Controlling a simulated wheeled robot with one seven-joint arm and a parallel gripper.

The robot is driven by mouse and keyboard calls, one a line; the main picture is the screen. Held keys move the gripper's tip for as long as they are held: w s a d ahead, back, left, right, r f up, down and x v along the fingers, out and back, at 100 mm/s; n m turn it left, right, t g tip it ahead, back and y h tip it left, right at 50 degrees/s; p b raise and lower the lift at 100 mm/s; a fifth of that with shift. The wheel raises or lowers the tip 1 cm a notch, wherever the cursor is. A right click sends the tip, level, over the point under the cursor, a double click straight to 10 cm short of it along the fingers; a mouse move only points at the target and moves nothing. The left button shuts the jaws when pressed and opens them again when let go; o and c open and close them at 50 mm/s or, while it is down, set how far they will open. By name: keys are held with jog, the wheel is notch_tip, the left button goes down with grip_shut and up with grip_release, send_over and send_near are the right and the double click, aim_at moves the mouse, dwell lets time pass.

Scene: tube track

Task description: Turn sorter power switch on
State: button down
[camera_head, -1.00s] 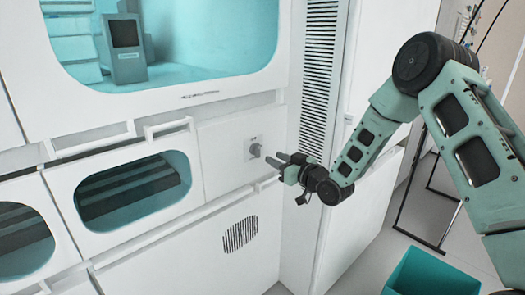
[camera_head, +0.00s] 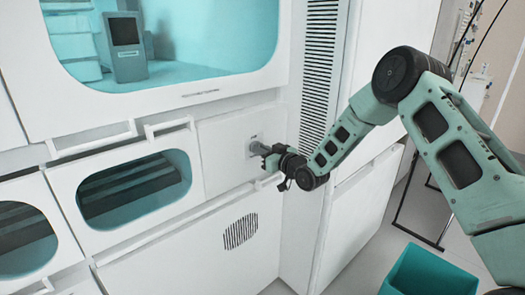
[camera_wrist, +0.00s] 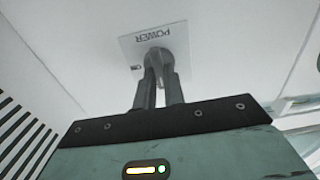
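The power switch is a grey rotary knob (camera_wrist: 158,56) on a light square plate marked POWER (camera_wrist: 153,42). The lettering is upside down in the wrist view, with an ON mark (camera_wrist: 136,68) at the plate's left edge. In the head view the switch (camera_head: 254,146) sits on the white cabinet panel, partly hidden by my gripper. My gripper (camera_wrist: 159,76) is at the knob, with its two dark fingers close together on either side of it. They look shut on the knob; contact is hard to see. My gripper (camera_head: 258,149) reaches the panel from the right in the head view.
A white handle (camera_head: 170,128) and teal-windowed drawers (camera_head: 134,188) lie left of the switch. A black-slatted vent column (camera_head: 318,75) stands just right of it. A teal bin (camera_head: 430,272) is on the floor at lower right. A small grille (camera_head: 240,231) is below.

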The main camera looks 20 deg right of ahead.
jog(key=shift+m, duration=0.4)
jog(key=m+b, duration=0.1)
jog(key=m, duration=0.4)
jog(key=m+b, duration=0.1)
jog(key=m, duration=0.5)
jog(key=m+b, duration=0.1)
jog(key=m, duration=0.5)
jog(key=shift+w+d+f+b, duration=0.15)
jog(key=shift+d+f+b, duration=0.15)
dwell(0.4)
jog(key=c, duration=1.5)
grip_release()
jog(key=b+v, duration=0.1)
jog(key=v, duration=1.6)
jog(key=shift+d, duration=0.15)
